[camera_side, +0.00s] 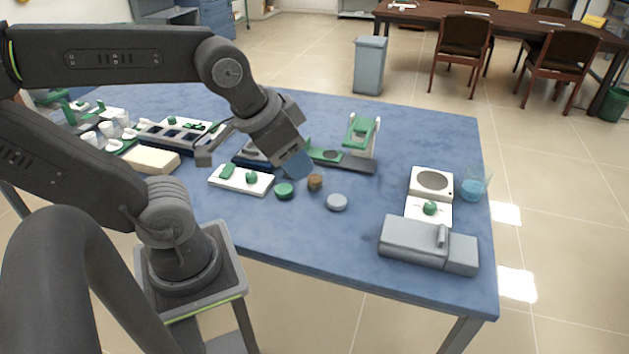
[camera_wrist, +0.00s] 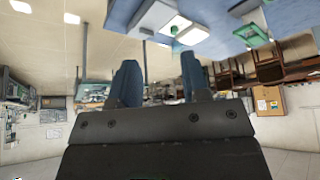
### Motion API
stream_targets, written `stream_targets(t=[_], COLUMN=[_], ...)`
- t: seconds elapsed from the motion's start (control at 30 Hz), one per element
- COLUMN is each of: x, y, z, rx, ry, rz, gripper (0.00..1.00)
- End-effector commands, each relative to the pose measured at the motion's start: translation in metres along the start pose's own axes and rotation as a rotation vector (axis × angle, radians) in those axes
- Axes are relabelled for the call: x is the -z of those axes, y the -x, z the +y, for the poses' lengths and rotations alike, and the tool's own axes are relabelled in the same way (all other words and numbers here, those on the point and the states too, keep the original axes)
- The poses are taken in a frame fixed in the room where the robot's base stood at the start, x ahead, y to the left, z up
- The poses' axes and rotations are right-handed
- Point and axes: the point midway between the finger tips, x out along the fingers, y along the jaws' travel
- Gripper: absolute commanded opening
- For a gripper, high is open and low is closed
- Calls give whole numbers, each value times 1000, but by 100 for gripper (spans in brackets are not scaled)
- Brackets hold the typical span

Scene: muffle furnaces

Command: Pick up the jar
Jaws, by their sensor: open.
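Three small round items sit on the blue table in the side view: a green one (camera_side: 285,191), a brown one (camera_side: 315,182) and a pale grey one (camera_side: 337,202). I cannot tell for sure which of them, if any, is the jar. My gripper (camera_side: 297,165) is above the table, just behind and above the green and brown items, and apart from them. In the wrist view its two blue fingers (camera_wrist: 160,78) are spread apart with nothing between them. The wrist view looks across the room upside down, with the table at the top.
A white tray (camera_side: 240,181) with green parts lies left of the round items. A green stand (camera_side: 360,133) is behind them. A scale (camera_side: 431,184), a glass beaker with blue liquid (camera_side: 474,186) and a grey machine (camera_side: 428,243) stand at the right. The front middle of the table is clear.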

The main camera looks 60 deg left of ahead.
Motion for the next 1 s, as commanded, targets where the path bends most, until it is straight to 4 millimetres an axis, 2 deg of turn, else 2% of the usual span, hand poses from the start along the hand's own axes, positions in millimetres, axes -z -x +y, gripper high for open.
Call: stream_targets(t=[0.47, 0.83, 1.0], x=[0, 0, 0], y=[0, 0, 0], z=[0, 0, 0], rx=[0, 0, 0], ry=[0, 0, 0], rz=[0, 0, 0], gripper=[43, 77, 77])
